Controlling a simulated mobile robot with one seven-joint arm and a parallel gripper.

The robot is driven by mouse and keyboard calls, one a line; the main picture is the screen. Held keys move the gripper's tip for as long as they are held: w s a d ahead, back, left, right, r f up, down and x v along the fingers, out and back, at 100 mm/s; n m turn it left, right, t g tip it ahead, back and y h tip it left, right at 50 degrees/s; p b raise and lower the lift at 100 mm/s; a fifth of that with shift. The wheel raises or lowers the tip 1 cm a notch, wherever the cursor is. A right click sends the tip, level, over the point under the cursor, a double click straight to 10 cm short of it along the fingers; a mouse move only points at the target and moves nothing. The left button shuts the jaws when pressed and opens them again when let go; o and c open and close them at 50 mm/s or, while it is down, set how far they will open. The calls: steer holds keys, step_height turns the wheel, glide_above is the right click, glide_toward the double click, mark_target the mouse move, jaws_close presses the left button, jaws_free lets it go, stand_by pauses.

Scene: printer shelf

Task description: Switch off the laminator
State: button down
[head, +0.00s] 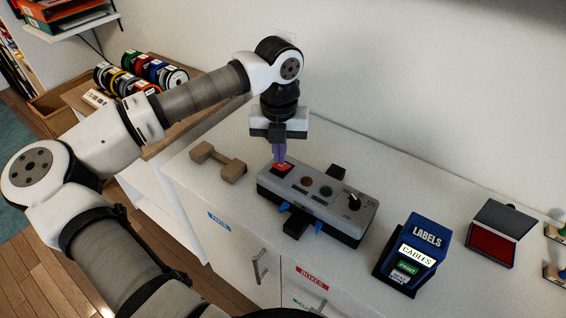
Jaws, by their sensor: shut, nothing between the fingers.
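The laminator (320,204) is a low grey box with a dark base on the white cabinet top. On its top are a red switch (283,169) at the left end, two small round lights or buttons in the middle, and a dark knob (353,201) at the right. A dark strip sticks out at its front and back. My gripper (279,160) points straight down, shut and empty, with its fingertips right at the red switch. The fingertips hide part of the switch. I cannot tell whether they touch it or which way it is set.
A wooden dumbbell-shaped block (219,161) lies left of the laminator. A blue label printer (413,250) and an open stamp pad (497,238) stand to the right. Tape spools (140,75) sit at the back left. The cabinet's front edge is below the laminator.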

mark_target(280, 166)
steer(key=shift+f+b, duration=0.9)
stand_by(0.6)
step_height(280, 166, up, 7)
steer(key=p, duration=0.3)
stand_by(0.5)
stand_by(0.4)
